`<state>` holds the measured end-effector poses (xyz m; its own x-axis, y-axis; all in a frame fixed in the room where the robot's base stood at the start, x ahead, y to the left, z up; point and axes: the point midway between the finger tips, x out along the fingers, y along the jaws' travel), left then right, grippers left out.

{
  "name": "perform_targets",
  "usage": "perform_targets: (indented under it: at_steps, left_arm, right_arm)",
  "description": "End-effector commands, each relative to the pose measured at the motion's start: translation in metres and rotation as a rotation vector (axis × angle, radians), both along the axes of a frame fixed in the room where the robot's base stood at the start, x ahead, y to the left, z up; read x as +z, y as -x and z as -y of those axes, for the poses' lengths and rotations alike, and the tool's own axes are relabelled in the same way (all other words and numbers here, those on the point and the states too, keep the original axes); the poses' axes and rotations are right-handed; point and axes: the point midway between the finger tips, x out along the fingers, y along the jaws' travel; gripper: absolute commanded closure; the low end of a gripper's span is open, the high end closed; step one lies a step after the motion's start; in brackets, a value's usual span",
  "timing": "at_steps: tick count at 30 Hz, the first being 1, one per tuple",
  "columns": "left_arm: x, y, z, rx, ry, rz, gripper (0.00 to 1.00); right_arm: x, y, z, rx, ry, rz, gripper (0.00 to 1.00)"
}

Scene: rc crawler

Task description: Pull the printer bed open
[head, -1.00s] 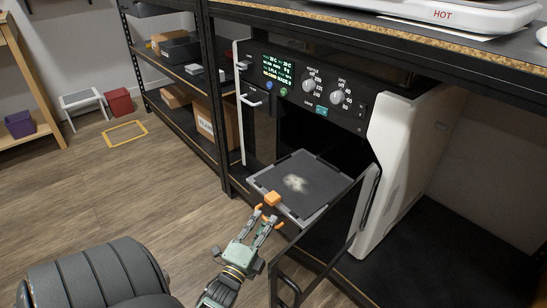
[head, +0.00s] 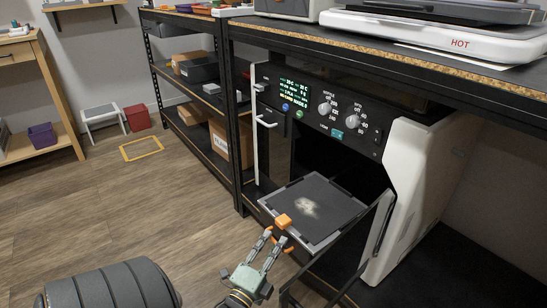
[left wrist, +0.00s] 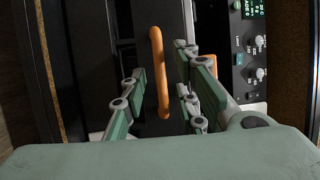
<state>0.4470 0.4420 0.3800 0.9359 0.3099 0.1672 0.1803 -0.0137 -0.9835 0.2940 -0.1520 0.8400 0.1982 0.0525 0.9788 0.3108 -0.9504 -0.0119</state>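The printer bed (head: 338,200) is a dark square plate with a pale smudge in a light grey frame. In the head view it sticks out of the dark opening of the black printer (head: 300,92). An orange block (head: 283,221) sits at its front corner. My left gripper (head: 272,240) is just in front of that corner, fingers apart. In the left wrist view an orange bar handle (left wrist: 159,75) stands between the spread fingers (left wrist: 158,95); I see no clear contact. Part of the handle is hidden by the fingers in the head view. My right gripper is not in view.
An open dark door (head: 380,222) stands right of the bed, beside the printer's white side panel (head: 415,185). A workbench (head: 400,62) runs above the printer. Shelves with boxes (head: 217,140) stand at left. The wooden floor (head: 170,200) in front is mostly clear.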

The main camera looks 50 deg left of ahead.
Motion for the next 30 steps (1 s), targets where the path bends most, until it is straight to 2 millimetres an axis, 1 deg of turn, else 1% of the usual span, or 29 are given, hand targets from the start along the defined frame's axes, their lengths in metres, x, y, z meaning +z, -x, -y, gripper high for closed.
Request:
perform_targets:
  at_steps: [2,5,8,15,18,21,25,30]
  left_arm:
    - [0.000,0.002,0.000,0.000,-0.001,0.000,0.72]
    - [-0.003,0.010,0.003,0.001,0.001,-0.002,0.72]
    - [-0.006,0.026,0.008,0.001,0.000,-0.003,0.72]
    - [-0.014,0.075,0.024,0.002,0.002,-0.004,0.72]
    - [-0.017,0.091,0.030,0.002,0.002,-0.003,0.72]
    - [-0.019,0.103,0.034,0.000,0.001,-0.003,0.72]
    - [-0.020,0.111,0.037,0.000,0.000,-0.001,0.72]
    - [-0.020,0.113,0.038,0.000,0.000,-0.001,0.72]
  right_arm:
    - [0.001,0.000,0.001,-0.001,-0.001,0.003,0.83]
    - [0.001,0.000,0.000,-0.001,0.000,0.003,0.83]
    - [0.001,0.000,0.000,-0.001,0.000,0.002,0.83]
    - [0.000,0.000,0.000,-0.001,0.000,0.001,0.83]
    - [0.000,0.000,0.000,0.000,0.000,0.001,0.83]
    - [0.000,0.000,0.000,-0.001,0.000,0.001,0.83]
    - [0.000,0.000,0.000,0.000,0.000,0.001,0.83]
    - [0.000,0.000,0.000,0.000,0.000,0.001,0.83]
